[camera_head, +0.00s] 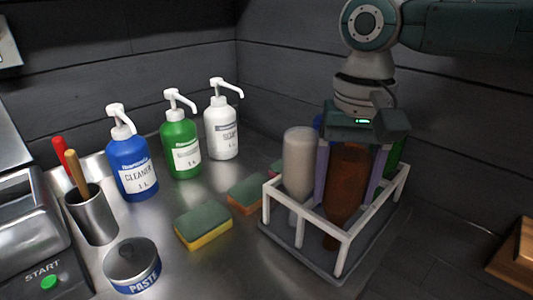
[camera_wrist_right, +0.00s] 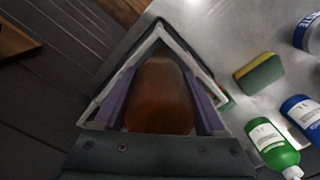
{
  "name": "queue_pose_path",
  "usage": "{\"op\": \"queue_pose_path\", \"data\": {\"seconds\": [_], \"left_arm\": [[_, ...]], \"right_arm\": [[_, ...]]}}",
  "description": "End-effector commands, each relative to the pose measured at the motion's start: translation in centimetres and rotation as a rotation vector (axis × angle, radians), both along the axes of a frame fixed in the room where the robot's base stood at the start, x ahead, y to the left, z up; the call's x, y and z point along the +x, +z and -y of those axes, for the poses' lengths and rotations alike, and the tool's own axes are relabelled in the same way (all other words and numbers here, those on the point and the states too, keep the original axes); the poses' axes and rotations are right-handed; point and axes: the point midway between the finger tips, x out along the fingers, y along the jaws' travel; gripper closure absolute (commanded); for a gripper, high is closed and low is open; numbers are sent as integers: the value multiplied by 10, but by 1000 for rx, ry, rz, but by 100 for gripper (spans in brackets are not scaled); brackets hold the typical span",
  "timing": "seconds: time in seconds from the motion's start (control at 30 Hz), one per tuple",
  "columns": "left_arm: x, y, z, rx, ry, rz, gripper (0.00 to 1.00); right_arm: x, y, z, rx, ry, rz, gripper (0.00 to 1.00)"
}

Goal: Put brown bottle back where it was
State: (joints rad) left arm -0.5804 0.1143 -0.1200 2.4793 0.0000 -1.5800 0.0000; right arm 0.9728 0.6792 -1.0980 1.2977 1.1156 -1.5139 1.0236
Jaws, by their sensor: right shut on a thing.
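The brown bottle (camera_head: 345,208) is upside down, its wide end up and its narrow neck low inside the white-railed rack (camera_head: 341,249). My right gripper (camera_head: 347,188) comes down from above with its purple fingers on both sides of the bottle, shut on it. In the right wrist view the brown bottle (camera_wrist_right: 158,97) fills the space between the fingers, with the rack rails around it. I cannot tell whether its neck touches the rack's base. My left gripper is not in view.
A pale bottle (camera_head: 299,163) stands in the rack left of the brown one; a green bottle (camera_head: 397,157) and something blue are partly hidden behind my gripper. Sponges (camera_head: 204,226), pump bottles (camera_head: 131,167), a paste tin (camera_head: 132,266) and a metal cup (camera_head: 93,216) stand to the left.

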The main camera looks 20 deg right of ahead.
Motion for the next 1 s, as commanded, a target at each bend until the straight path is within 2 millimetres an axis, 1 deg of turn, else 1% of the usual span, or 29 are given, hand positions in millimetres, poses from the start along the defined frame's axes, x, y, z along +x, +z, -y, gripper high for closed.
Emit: {"op": "queue_pose_path", "data": {"seconds": [0.07, 0.2, 0.23, 0.43, 0.47, 0.67, 0.77, 0.87, 1.0], "left_arm": [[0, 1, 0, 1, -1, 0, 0], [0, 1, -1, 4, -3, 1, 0], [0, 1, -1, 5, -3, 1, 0], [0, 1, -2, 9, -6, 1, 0], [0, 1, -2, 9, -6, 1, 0], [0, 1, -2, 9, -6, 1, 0], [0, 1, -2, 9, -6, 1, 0], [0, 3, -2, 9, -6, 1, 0], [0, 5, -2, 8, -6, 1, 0]], "right_arm": [[0, 1, 0, 0, 0, 1, 89], [0, -3, 0, 1, 0, 0, 89], [0, -3, 0, 0, 0, 0, 24], [0, -3, 0, 0, 0, 0, 1], [0, -3, 0, 0, 0, 0, 0], [0, -2, 0, 0, 0, 1, 0], [1, 3, 0, 0, 0, 2, 0], [1, 17, 0, 1, 0, 4, 0], [2, 48, 0, 2, 0, 7, 0]]}}
